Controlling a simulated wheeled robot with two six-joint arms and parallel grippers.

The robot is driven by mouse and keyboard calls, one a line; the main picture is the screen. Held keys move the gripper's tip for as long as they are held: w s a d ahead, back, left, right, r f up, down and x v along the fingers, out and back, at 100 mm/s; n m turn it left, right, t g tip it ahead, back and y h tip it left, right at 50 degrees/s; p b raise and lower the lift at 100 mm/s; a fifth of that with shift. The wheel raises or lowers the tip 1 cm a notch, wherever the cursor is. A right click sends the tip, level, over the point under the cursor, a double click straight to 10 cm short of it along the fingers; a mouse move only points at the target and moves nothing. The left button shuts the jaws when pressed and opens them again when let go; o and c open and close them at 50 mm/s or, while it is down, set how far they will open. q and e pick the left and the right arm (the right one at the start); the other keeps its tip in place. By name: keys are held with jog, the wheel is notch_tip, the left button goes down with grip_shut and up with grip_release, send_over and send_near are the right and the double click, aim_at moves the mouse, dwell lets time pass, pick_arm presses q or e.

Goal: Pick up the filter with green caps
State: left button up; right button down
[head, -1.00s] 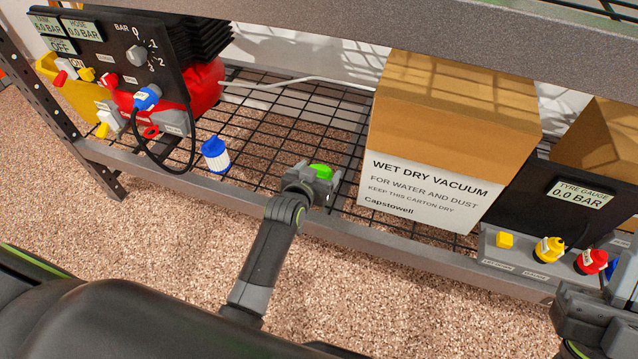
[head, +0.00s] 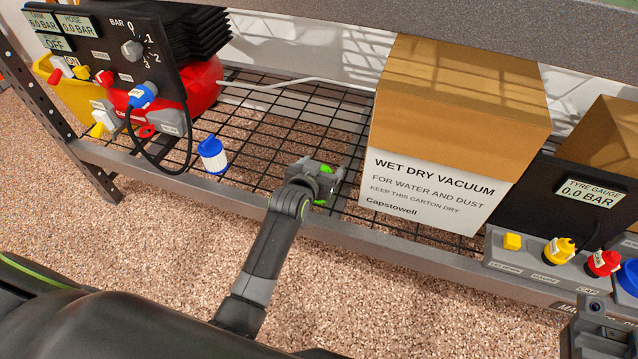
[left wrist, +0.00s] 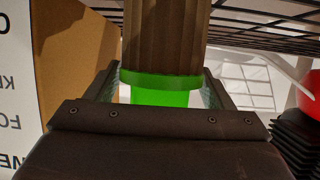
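The filter with green caps shows in the head view as a bit of green cap (head: 326,184) at my left gripper (head: 322,182), over the wire shelf's front edge. In the left wrist view its green cap (left wrist: 160,88) sits between the two fingers of my left gripper (left wrist: 161,85), with a finger pad against each side. Its brown pleated body (left wrist: 165,35) runs out of the top of that picture; the other end is not seen. My right gripper (head: 597,325) shows only partly at the lower right corner, and its fingers cannot be made out.
A blue-capped filter (head: 212,155) stands to the left on the wire shelf (head: 270,125). The vacuum carton (head: 455,120) stands close on the right. A red compressor (head: 200,90) with a control panel is at the left, and a tyre gauge panel (head: 570,190) at the right.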

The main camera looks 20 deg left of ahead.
pick_arm(q)
jog(key=c, duration=0.9)
jog(key=shift+s+f, duration=0.1)
jog(key=shift+c, duration=1.2)
